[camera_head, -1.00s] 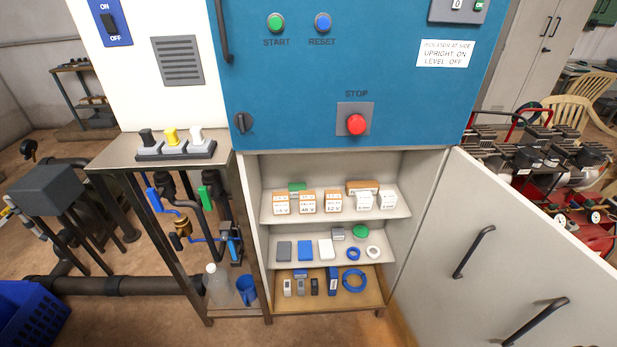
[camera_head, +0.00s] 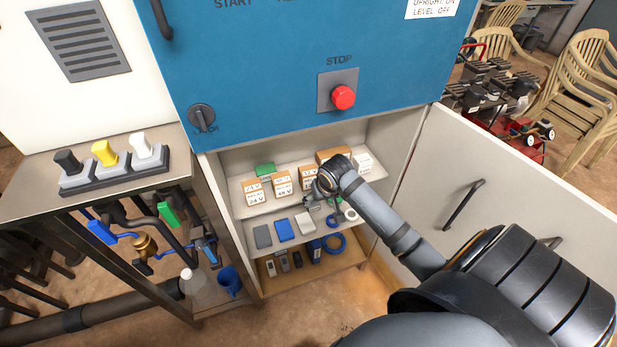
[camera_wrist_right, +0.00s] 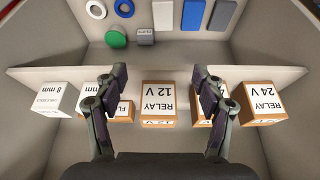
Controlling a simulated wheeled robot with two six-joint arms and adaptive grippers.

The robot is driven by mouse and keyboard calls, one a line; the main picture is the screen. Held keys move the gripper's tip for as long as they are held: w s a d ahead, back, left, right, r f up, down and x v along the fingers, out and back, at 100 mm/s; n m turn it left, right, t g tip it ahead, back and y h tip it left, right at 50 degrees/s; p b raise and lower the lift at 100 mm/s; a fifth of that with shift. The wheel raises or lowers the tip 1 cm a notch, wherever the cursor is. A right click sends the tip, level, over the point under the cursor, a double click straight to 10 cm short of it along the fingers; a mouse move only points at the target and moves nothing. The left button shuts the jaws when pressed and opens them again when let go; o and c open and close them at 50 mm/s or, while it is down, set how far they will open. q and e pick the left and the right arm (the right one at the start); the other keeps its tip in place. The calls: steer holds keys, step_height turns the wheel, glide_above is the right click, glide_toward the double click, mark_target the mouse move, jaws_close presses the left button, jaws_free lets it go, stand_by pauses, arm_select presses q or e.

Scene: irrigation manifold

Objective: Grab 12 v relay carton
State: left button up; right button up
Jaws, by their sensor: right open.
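The 12 V relay carton, brown with a white label, shows in the right wrist view (camera_wrist_right: 158,100), upside down and centred between my fingers. In the head view the carton (camera_head: 307,178) stands on the upper shelf (camera_head: 235,207) of the open cabinet, partly covered by my gripper. My right gripper (camera_wrist_right: 157,78) is open, its two fingers apart on either side of the carton's label in the wrist view. In the head view the right gripper (camera_head: 318,192) is at the shelf front, beside the carton; contact cannot be told. My left gripper is not in view.
A 24 V carton (camera_head: 255,193) and a 48 V carton (camera_head: 283,184) stand to the left. White cartons (camera_head: 364,162) stand to the right. A brown box (camera_head: 332,154) lies behind. The lower shelves hold small parts. The open door (camera_head: 500,190) flanks the right.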

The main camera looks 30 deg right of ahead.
mark_target(308, 167)
steer(key=w+d, duration=0.1)
steer(key=w, duration=0.5)
steer(key=w+d, duration=0.1)
steer(key=w, duration=0.2)
steer(key=shift+d, duration=0.3)
steer(key=w, duration=0.2)
steer(key=shift+w+d, duration=0.35)
steer(key=x, duration=0.3)
steer(key=shift+f, duration=0.15)
steer(key=shift+s, duration=0.1)
steer(key=c, duration=1)
steer(key=shift+r, duration=0.5)
step_height(308, 167, up, 3)
steer(key=shift+f, duration=0.2)
steer(key=s+a, duration=0.2)
steer(key=s, duration=0.6)
steer(key=s+a, duration=0.2)
steer(key=s, duration=0.7)
steer(key=shift+s+a, duration=0.15)
steer(key=shift+a, duration=0.25)
